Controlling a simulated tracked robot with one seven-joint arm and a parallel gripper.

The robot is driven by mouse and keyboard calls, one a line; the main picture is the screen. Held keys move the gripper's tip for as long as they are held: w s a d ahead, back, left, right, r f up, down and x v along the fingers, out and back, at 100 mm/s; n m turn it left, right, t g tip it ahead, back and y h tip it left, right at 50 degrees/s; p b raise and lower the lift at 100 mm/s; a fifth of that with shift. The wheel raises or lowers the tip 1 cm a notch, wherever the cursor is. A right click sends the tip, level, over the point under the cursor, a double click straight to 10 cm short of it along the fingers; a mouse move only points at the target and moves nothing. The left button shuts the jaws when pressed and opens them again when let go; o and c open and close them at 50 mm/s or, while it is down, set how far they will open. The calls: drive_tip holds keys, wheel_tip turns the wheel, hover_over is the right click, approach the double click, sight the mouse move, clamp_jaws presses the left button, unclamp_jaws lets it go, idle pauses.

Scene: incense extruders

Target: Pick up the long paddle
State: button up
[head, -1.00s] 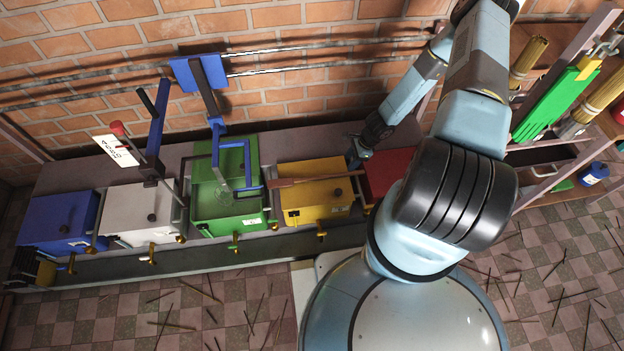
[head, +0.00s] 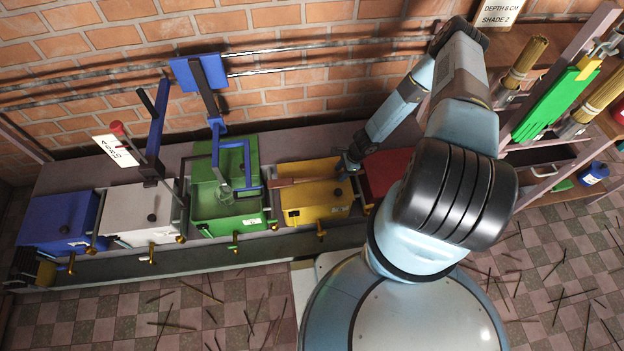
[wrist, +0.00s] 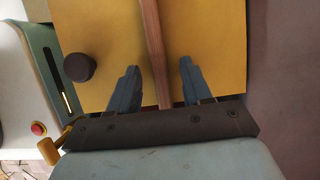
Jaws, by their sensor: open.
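The long paddle (head: 296,182) is a slim reddish-brown wooden bar. It lies across the top of the yellow box (head: 311,209), its left end reaching toward the green box. In the wrist view the paddle (wrist: 153,45) runs down between the two fingers of my gripper (wrist: 157,85). The fingers are apart, one on each side of the paddle, with a gap on both sides. I cannot tell how far above the lid the fingertips are. In the head view my gripper (head: 346,170) is at the paddle's right end, partly hidden by my wrist.
A dark round knob (wrist: 79,67) stands on the yellow lid, left of the fingers. The open green box (head: 228,215) with a blue frame is to the left; a red box (head: 388,170) is to the right. The brick wall (head: 290,85) with pipes rises behind.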

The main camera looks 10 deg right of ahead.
drive_tip(key=shift+f, duration=0.1)
clamp_jaws()
idle(0.4)
